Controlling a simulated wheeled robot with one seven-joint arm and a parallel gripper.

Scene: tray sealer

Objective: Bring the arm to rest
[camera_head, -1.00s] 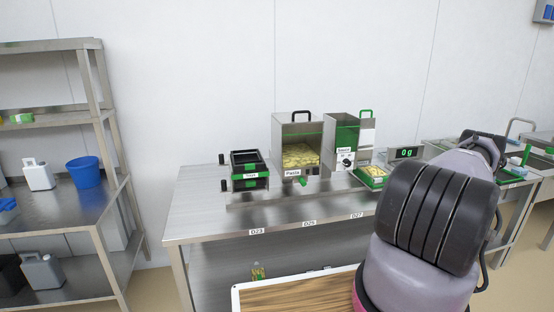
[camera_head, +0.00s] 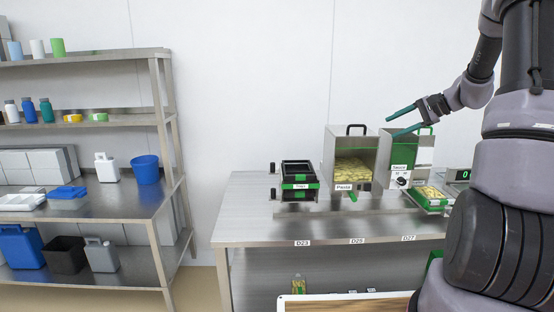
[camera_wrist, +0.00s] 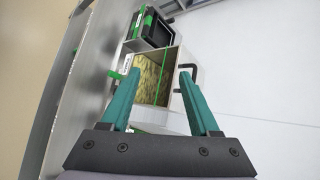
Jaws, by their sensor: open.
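My gripper (camera_head: 402,122) is raised above the back of the steel table, in front of the white wall, with its two teal fingers apart and pointing left. Nothing is between them. In the head view it is up and to the right of the pasta dispenser (camera_head: 352,166), overlapping the top of the sauce dispenser (camera_head: 397,160). The wrist view also shows the open fingers (camera_wrist: 163,97), with the pasta dispenser (camera_wrist: 172,77) beyond them. My upper arm fills the right side of the head view and hides the table's right part.
The steel table (camera_head: 255,215) also holds the black-and-green tray holder (camera_head: 299,183), a green tray of pasta (camera_head: 430,197) and a scale display (camera_head: 459,176). A steel shelf (camera_head: 100,206) with containers stands on the left. A wooden board with a white rim (camera_head: 340,304) is at the bottom.

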